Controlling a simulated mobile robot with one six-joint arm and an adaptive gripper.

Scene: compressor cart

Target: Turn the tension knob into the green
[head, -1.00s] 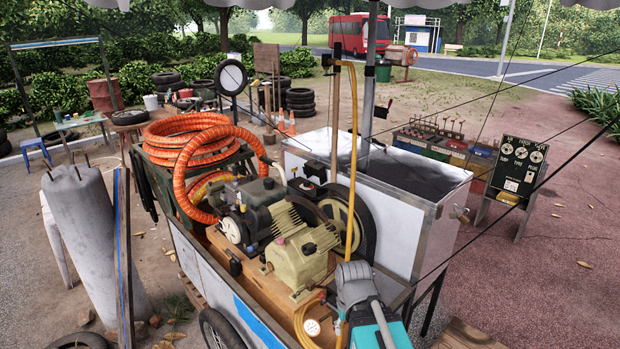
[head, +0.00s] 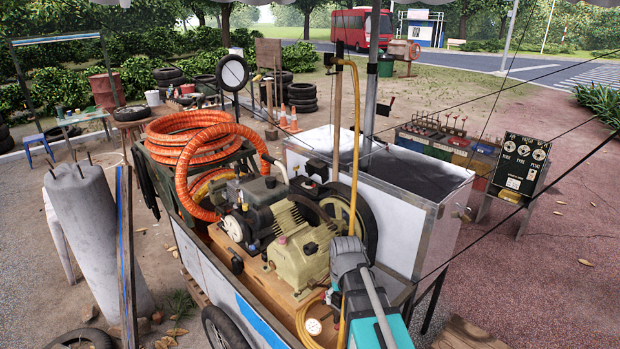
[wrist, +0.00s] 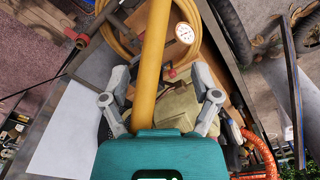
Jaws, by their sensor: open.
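My gripper (wrist: 161,82) is open in the wrist view, its two grey fingers spread on either side of a yellow pipe (wrist: 154,55). The pipe also stands upright in the head view (head: 355,150); I cannot tell whether the fingers touch it. A small red knob (wrist: 172,73) shows beyond the fingers, above the tan compressor body (wrist: 172,108). I cannot tell whether it is the tension knob. A white round gauge (wrist: 184,33) lies further off and shows in the head view (head: 314,327). No green zone is readable. The head view hides my fingertips.
The cart carries an orange coiled hose (head: 190,150), a black flywheel (head: 357,220) and a white open bin (head: 405,235). Thin dark lines cross the right side. A board with dials (head: 520,165) stands on the paved ground, which is mostly clear.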

